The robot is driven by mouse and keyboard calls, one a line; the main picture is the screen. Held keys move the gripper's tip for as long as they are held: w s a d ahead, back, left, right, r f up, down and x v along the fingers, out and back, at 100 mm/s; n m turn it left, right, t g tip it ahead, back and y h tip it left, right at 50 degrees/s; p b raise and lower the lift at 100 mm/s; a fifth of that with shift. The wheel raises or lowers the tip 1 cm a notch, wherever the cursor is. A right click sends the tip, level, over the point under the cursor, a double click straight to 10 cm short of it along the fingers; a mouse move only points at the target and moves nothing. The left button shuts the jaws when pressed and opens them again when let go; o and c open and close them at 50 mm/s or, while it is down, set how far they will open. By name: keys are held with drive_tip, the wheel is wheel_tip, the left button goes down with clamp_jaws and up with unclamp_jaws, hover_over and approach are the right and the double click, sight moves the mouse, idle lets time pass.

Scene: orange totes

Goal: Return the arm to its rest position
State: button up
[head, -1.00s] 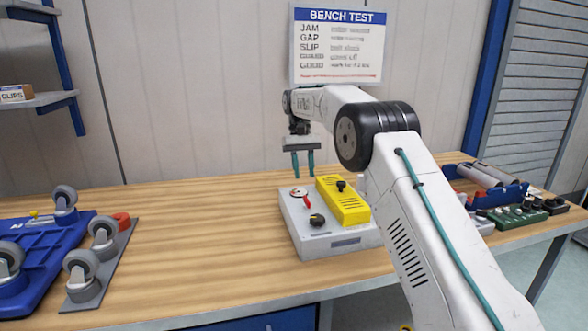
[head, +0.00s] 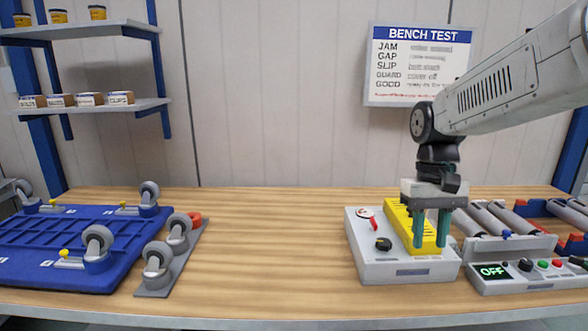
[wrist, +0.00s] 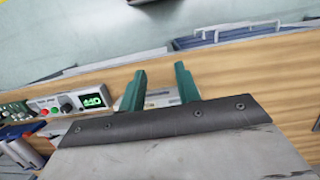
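My gripper (head: 430,243) hangs fingers-down at the right of the head view. Its two green fingers are apart with nothing between them, so it is open; they also show in the wrist view (wrist: 160,72). In the head view the fingers overlap the yellow block on the white test box (head: 376,262). I cannot tell the gap between fingers and box. The yellow block (head: 397,222) is partly hidden by my gripper. The box's top also bears a red lever (head: 374,224) and a black knob (head: 383,244). My arm reaches in from the upper right.
A blue dolly (head: 55,262) lies wheels-up at left, beside a grey plate with casters (head: 172,278). The bench middle (head: 275,240) is clear. Shelves (head: 90,107) and a BENCH TEST sign (head: 417,65) are behind.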

drive_tip(key=s+t, duration=0.3)
drive_tip(key=s, duration=1.9)
drive_tip(key=shift+d+f+t, duration=0.25)
drive_tip(key=shift+d+t, duration=0.15)
drive_tip(key=shift+d, duration=0.05)
